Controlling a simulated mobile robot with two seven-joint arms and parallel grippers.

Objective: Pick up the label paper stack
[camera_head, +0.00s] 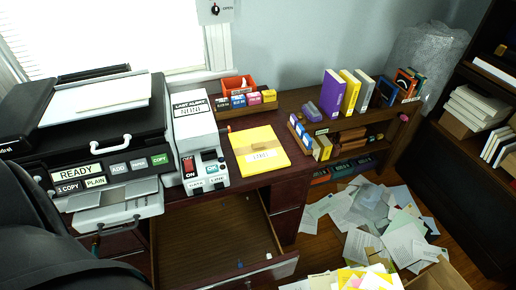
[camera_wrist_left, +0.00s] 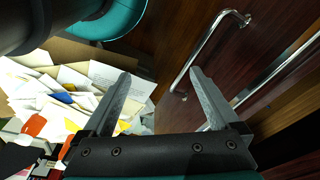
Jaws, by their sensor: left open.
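Neither gripper's fingers can be seen in the head view.
A black printer (camera_head: 88,122) fills the desk's left. An open drawer (camera_head: 215,240) juts out below the stack. Small boxes (camera_head: 238,100) stand behind it, books (camera_head: 345,92) to its right. Loose papers (camera_head: 380,225) cover the floor. A metal handle (camera_wrist_left: 205,50) is close to my left gripper.

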